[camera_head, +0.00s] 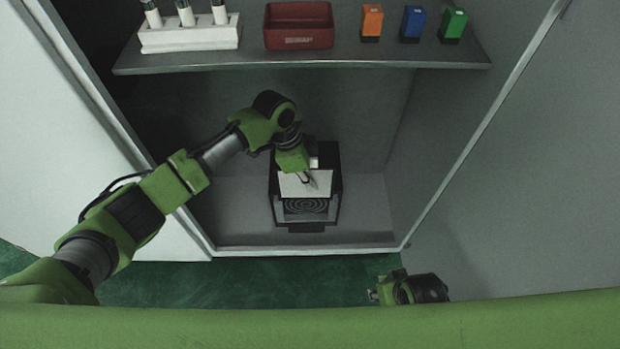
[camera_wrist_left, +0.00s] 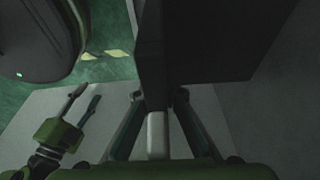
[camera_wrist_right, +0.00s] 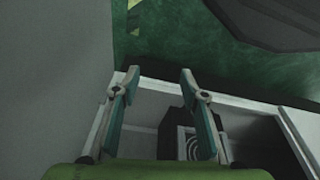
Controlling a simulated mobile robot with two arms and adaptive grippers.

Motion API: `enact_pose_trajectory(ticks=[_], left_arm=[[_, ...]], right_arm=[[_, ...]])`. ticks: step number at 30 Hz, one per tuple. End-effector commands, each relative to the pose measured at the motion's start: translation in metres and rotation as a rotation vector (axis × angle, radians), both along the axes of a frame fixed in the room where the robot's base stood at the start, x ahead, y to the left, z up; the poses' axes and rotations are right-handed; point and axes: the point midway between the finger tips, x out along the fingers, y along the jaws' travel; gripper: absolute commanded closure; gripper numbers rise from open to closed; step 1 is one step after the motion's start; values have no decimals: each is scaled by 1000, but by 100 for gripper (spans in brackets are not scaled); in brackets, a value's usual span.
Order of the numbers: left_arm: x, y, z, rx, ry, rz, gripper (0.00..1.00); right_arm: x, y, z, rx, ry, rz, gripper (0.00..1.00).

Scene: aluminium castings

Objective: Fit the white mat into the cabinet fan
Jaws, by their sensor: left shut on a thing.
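The cabinet fan (camera_head: 305,207) is a black box with a ringed grille on the cabinet floor; part of it also shows in the right wrist view (camera_wrist_right: 190,143). The white mat (camera_head: 318,186) is over the rear part of the fan, above the visible grille. My left gripper (camera_head: 306,178) is shut on it; a pale strip (camera_wrist_left: 157,134) shows between its fingers in the left wrist view. I cannot tell whether the mat touches the fan. My right gripper (camera_wrist_right: 158,76) is open and empty, outside the cabinet; it also shows in the left wrist view (camera_wrist_left: 84,100).
A shelf (camera_head: 350,58) above carries a white rack (camera_head: 190,38) with several tubes, a red bin (camera_head: 298,28), and orange (camera_head: 371,20), blue (camera_head: 412,22) and green (camera_head: 453,23) blocks. The cabinet floor (camera_head: 365,215) is clear to the fan's right.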

Motion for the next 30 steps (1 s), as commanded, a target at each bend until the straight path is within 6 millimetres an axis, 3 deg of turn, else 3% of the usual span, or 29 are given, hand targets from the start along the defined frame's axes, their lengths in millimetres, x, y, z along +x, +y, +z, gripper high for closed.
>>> enact_pose_trajectory(ticks=[12, 30], left_arm=[[0, 0, 4, -1, 0, 0, 100], [0, 0, 5, -1, 0, 0, 100]], right_arm=[[-3, 0, -14, -1, 7, 1, 60], [-3, 0, -15, -1, 8, 1, 60]])
